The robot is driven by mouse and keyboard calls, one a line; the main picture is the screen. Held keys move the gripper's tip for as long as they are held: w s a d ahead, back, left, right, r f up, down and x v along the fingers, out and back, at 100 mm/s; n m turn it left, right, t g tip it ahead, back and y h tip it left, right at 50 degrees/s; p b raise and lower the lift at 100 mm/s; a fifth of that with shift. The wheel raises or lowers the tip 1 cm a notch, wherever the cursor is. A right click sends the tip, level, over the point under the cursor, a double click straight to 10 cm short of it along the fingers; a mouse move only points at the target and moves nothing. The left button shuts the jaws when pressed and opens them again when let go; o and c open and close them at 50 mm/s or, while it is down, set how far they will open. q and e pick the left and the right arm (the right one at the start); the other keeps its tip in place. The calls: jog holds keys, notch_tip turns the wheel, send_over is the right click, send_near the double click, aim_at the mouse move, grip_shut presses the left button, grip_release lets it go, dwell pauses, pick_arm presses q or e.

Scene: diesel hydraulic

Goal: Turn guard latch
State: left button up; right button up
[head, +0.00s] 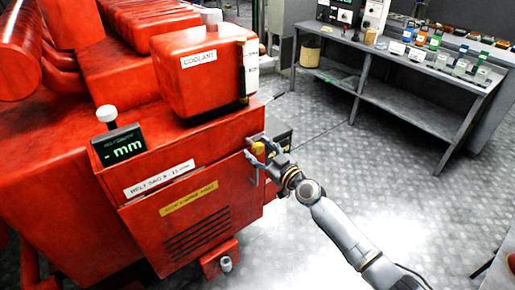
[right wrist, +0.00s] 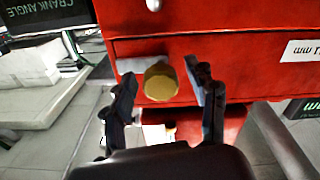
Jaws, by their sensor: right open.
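A brass-coloured knob, apparently the guard latch (right wrist: 161,82), sits on a pale metal plate on the red machine's side in the right wrist view. It shows small and yellow in the head view (head: 258,148), at the guard's right edge. My right gripper (head: 261,155) is open at the knob. In the right wrist view its two dark fingers (right wrist: 165,88) appear on either side of the knob, with gaps between. I cannot tell how far the fingertips reach along it. My left gripper is not in view.
The red machine (head: 80,215) fills the left, with a red coolant tank (head: 205,80) and a small "mm" display (head: 125,148) on top. A dark crank angle display (right wrist: 45,15) is near the latch. A grey workbench (head: 400,65) stands back right; the floor between is clear.

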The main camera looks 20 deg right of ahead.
jog(key=shift+w+a, duration=0.2)
jog(key=shift+w, duration=0.2)
jog(key=shift+c, duration=0.5)
jog(key=c, duration=1.1)
